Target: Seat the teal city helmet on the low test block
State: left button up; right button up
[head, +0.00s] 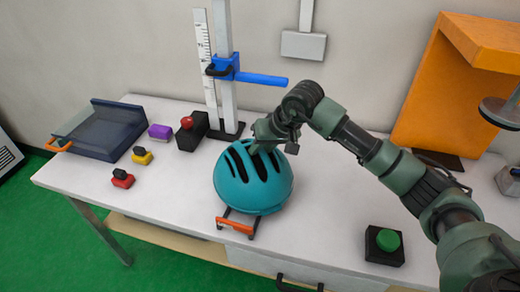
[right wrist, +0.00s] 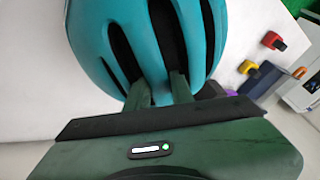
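The teal city helmet (head: 253,185) sits at the middle of the white table near its front edge, dome up, with dark vent slots. My right gripper (head: 262,146) reaches down onto its top from behind. In the right wrist view, the two fingers (right wrist: 160,92) go into vents of the helmet (right wrist: 93,40), close on either side of a teal rib, and look shut on it. What lies under the helmet is hidden; an orange bar on dark prongs (head: 237,224) sticks out in front. I cannot pick out the low test block. My left gripper is out of view.
A drop tower with a blue carriage (head: 245,76) stands behind the helmet. A dark tray (head: 105,130), small knobbed blocks and a purple block (head: 160,131) are left. A green button box (head: 385,245) and large orange stand (head: 436,95) are right. Table around the button box is clear.

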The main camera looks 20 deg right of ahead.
jog(key=o, duration=0.3)
jog(key=shift+s+f, duration=0.25)
jog(key=shift+f, duration=0.25)
jog(key=shift+s+f, duration=0.25)
jog(key=shift+f, duration=0.2)
jog(key=shift+o, duration=0.2)
jog(key=shift+a, duration=0.1)
jog(key=shift+d, duration=0.2)
jog(key=c, duration=0.4)
jog(key=shift+w+r+g, duration=0.1)
jog(key=shift+r+g, duration=0.2)
jog(key=shift+r, duration=0.1)
jog(key=shift+w+r+p, duration=0.1)
jog(key=shift+r+p, duration=0.3)
jog(key=shift+r, duration=0.4)
jog(key=shift+r, duration=0.25)
